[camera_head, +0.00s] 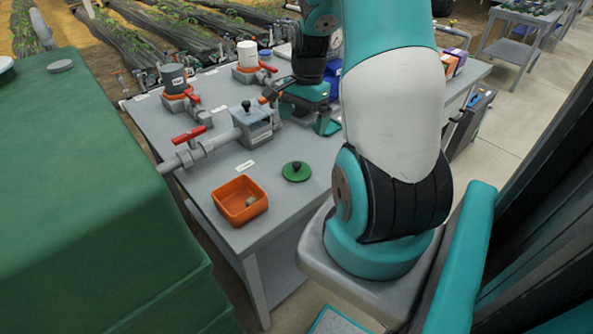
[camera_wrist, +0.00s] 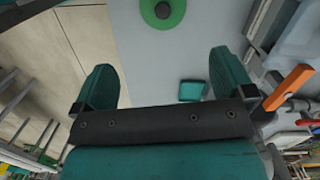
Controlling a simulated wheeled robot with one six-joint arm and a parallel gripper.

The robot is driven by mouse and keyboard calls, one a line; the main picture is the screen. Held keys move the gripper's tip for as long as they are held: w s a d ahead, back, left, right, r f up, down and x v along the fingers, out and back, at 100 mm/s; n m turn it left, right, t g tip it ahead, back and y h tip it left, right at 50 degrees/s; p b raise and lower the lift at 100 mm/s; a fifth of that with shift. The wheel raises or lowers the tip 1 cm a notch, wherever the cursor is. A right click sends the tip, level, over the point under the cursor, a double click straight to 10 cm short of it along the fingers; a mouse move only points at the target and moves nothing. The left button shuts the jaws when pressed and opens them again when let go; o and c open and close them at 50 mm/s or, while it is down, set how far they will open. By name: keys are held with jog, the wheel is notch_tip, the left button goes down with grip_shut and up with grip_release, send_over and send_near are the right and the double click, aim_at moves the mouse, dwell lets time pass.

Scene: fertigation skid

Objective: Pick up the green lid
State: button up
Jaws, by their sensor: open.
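The green lid (camera_head: 296,172) is a round disc with a dark knob in its middle. It lies on the grey table near its front edge, to the right of the orange bin. In the wrist view the lid (camera_wrist: 163,8) is at the top edge, partly cut off, beyond my fingertips. My gripper (camera_head: 310,113) is above the table, farther back than the lid and apart from it. In the wrist view my gripper (camera_wrist: 163,80) has its two teal fingers wide apart with nothing between them.
An orange bin (camera_head: 228,208) holds a small pale item. A grey box with a valve and pipe (camera_head: 253,125) stands left of my gripper. A small teal block (camera_wrist: 192,91) lies near one finger. The tabletop around the lid is clear.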

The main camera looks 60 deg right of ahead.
send_over(297, 163)
jog(key=f, duration=0.8)
jog(key=shift+s+d+f, duration=0.15)
jog(key=shift+s+d, duration=0.1)
jog(key=shift+w+a+f+p, duration=0.15)
jog(key=shift+a+f, duration=0.05)
jog(key=shift+f, duration=1.25)
jog(key=shift+w+a+f+p, duration=0.1)
jog(key=shift+a+f+p, duration=0.05)
jog(key=shift+f, duration=1.3)
jog(key=c, duration=0.8)
